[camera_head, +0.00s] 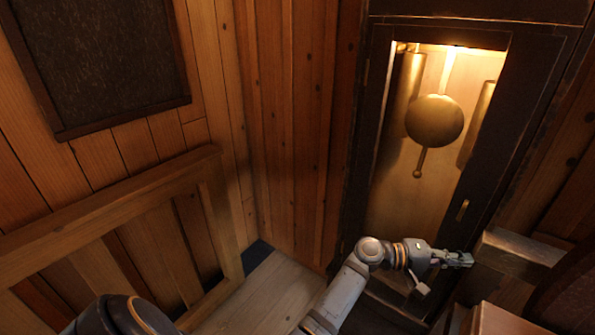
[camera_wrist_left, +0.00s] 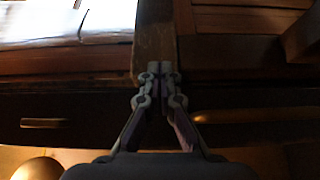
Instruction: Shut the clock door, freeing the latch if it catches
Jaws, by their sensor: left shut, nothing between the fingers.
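The tall dark clock stands at the right in the head view, its clock door (camera_head: 493,180) framing a lit window. A brass pendulum bob (camera_head: 434,120) and brass weights show inside. A small brass piece (camera_head: 462,210), perhaps the latch or handle, is low on the right side of the door. I cannot tell whether the door is fully shut. My left gripper (camera_head: 468,260) is low in front of the clock, below the brass piece and apart from it. It is shut and empty; its closed fingertips show in the left wrist view (camera_wrist_left: 160,68). My right gripper is out of view.
A pale wooden beam (camera_head: 515,252) lies just right of my left gripper, with a pale wooden surface (camera_head: 500,320) below it. A wooden railing (camera_head: 110,210) stands at the left. Plank walls (camera_head: 285,130) close off the corner beside the clock.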

